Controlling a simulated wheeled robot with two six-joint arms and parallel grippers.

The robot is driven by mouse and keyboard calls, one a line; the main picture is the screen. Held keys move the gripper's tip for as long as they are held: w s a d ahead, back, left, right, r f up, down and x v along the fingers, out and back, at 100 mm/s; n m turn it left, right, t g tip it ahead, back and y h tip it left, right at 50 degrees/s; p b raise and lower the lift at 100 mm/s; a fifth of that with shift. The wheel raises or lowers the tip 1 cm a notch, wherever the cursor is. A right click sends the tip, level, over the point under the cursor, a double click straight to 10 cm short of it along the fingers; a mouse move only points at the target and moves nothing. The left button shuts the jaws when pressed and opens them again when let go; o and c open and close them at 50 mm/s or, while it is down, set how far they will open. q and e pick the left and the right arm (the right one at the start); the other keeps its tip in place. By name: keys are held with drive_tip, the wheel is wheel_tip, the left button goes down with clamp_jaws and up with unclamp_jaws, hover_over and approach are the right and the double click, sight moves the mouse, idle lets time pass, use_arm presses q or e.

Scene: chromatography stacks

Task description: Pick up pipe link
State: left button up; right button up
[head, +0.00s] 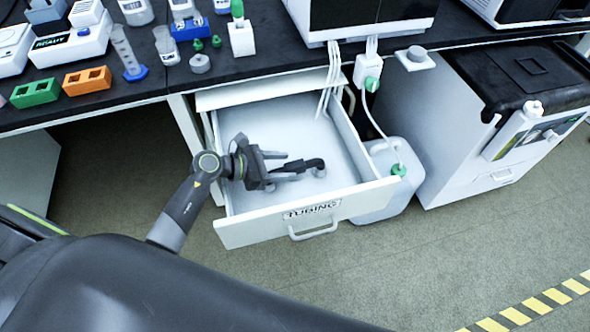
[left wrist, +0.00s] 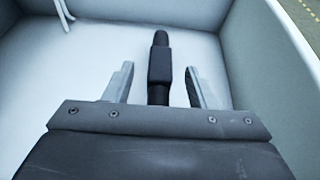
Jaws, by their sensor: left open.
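The pipe link (head: 305,165) is a dark, short pipe piece with a thicker middle, lying in the open drawer labelled TUBING (head: 262,232). In the left wrist view the pipe link (left wrist: 160,65) points away from me, between and beyond the fingertips. My left gripper (head: 284,166) is inside the drawer, with its two grey fingers apart on either side of the pipe link. It also shows in the left wrist view (left wrist: 159,85), open, with gaps between each finger and the link. The link's near end is hidden behind the gripper body. My right gripper is not in view.
The drawer walls surround the gripper closely, with bare white floor around the link. White tubes (head: 330,80) hang into the drawer's back right corner. A white jug (head: 392,180) stands right of the drawer. The bench (head: 270,68) is above and behind.

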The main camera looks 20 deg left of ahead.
use_arm(q)
drive_tip(key=shift+w+d+f, duration=0.15)
drive_tip(key=shift+w+d, duration=0.05)
drive_tip(key=shift+d, duration=0.1)
drive_tip(key=shift+c, duration=0.3)
clamp_jaws()
